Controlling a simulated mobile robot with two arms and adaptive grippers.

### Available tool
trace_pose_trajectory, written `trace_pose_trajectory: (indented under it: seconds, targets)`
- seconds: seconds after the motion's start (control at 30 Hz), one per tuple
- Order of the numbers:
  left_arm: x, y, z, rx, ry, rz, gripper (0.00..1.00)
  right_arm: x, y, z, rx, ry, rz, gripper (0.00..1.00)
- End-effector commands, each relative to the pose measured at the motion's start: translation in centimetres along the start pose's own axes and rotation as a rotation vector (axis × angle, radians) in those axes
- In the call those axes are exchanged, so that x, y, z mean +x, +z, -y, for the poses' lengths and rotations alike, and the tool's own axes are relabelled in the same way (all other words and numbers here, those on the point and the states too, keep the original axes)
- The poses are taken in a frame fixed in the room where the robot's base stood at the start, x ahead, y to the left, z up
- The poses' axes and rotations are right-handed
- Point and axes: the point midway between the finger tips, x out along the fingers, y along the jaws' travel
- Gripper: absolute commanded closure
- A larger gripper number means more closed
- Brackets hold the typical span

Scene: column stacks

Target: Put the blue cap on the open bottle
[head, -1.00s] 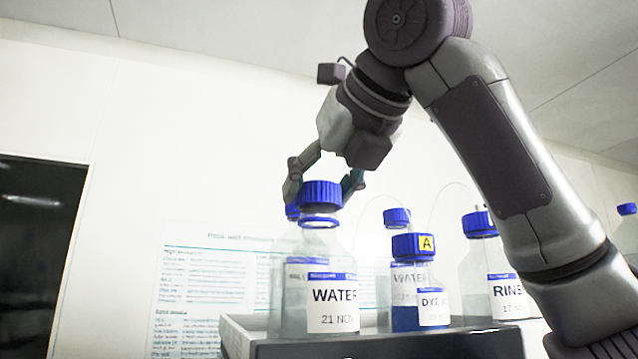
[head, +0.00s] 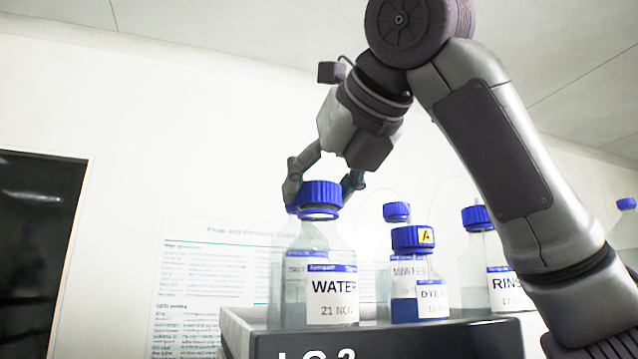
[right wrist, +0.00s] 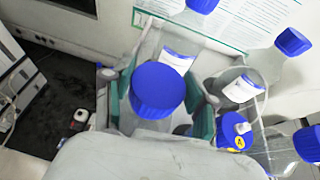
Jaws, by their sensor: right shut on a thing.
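A blue ribbed cap (head: 320,192) is between the fingers of my right gripper (head: 321,189), which is shut on it. The clear bottle labelled WATER (head: 332,284) stands upright directly below, with a blue ring at its neck. The cap is upright and lined up over the neck, its lower edge at or very near the ring; I cannot tell if it is fully seated. In the right wrist view the cap (right wrist: 158,88) is seen from above between the fingers and hides the bottle mouth. My left gripper is not in view.
A grey-topped, dark-fronted stand (head: 400,340) bears the bottles. A blue-capped bottle with a yellow A tag (head: 413,240), another capped WATER bottle (head: 396,212) and a RINSE bottle (head: 475,217) stand to the right. A poster hangs behind.

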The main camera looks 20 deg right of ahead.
Motion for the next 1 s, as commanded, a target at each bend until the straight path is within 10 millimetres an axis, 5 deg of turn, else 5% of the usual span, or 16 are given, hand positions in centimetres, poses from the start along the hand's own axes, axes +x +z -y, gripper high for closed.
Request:
trace_pose_trajectory:
  seconds: [0.33, 0.37, 0.5, 0.83, 1.0]
  targets:
    - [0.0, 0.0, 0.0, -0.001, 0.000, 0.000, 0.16, 0.0, 0.0, 0.0, 0.000, 0.000, 0.000, 0.59]
    - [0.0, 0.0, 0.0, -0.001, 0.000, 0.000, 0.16, 0.0, 0.0, 0.0, 0.000, 0.000, 0.000, 0.38]
    - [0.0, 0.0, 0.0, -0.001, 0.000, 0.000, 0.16, 0.0, -0.1, 0.0, 0.000, 0.000, -0.001, 0.15]
    - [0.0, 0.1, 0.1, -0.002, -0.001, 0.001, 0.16, -0.1, 0.0, 0.0, -0.001, 0.000, 0.000, 0.14]
    - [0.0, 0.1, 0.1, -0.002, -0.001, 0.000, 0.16, -1.7, 0.0, 0.0, 0.000, 0.001, 0.001, 0.14]
